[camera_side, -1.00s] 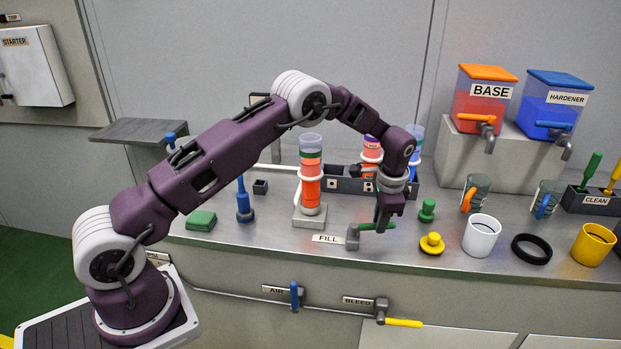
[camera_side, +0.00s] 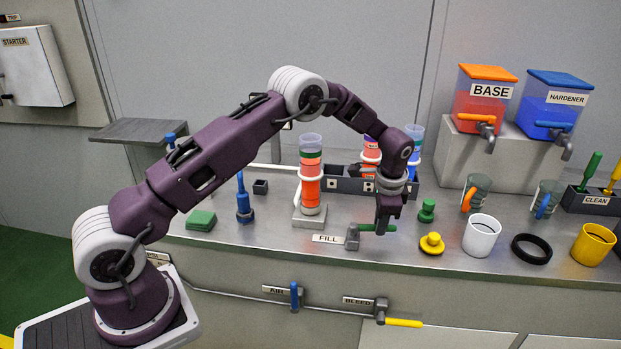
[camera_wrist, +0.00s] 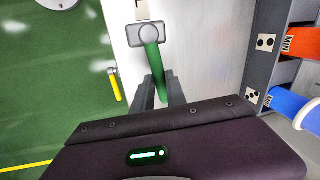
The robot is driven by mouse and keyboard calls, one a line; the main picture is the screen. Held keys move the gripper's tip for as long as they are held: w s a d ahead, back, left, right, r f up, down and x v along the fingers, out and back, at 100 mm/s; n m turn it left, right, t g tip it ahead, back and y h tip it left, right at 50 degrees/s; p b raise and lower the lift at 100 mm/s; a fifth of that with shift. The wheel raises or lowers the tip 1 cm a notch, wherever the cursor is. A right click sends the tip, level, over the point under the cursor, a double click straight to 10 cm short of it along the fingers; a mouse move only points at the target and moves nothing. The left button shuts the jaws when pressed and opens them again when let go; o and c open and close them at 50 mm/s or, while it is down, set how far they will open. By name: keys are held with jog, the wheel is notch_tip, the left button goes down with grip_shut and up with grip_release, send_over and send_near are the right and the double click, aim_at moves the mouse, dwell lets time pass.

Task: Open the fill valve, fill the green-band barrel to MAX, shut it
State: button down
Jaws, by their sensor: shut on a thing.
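The fill valve (camera_side: 352,238) sits at the bench's front edge beside the FILL label, with its green handle (camera_side: 367,228) pointing right. My gripper (camera_side: 383,228) points down and is shut on this green handle. In the wrist view the green handle (camera_wrist: 155,68) runs from the grey valve body (camera_wrist: 145,36) down between my fingers (camera_wrist: 160,96). The green-band barrel (camera_side: 311,183) stands upright in a white-ringed stand behind and left of the valve. Orange fluid shows up to about the green band, with clear wall above. The MAX mark cannot be made out.
A dark rack (camera_side: 342,186) with other barrels stands behind my gripper. A green knob (camera_side: 427,211) and a yellow piece (camera_side: 432,243) are close on the right. The blue AIR handle (camera_side: 294,295) and yellow BLEED handle (camera_side: 404,323) are on the bench front below.

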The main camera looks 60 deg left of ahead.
jog(key=shift+s+d+m, duration=0.2)
jog(key=shift+s+m, duration=0.05)
jog(key=shift+m, duration=0.35)
jog(key=c, duration=1.3)
grip_release()
jog(key=shift+w+d, duration=1.1)
jog(key=shift+d, duration=0.2)
jog(key=shift+w+d, duration=1.1)
jog(key=shift+d, duration=0.15)
jog(key=shift+w+d, duration=0.15)
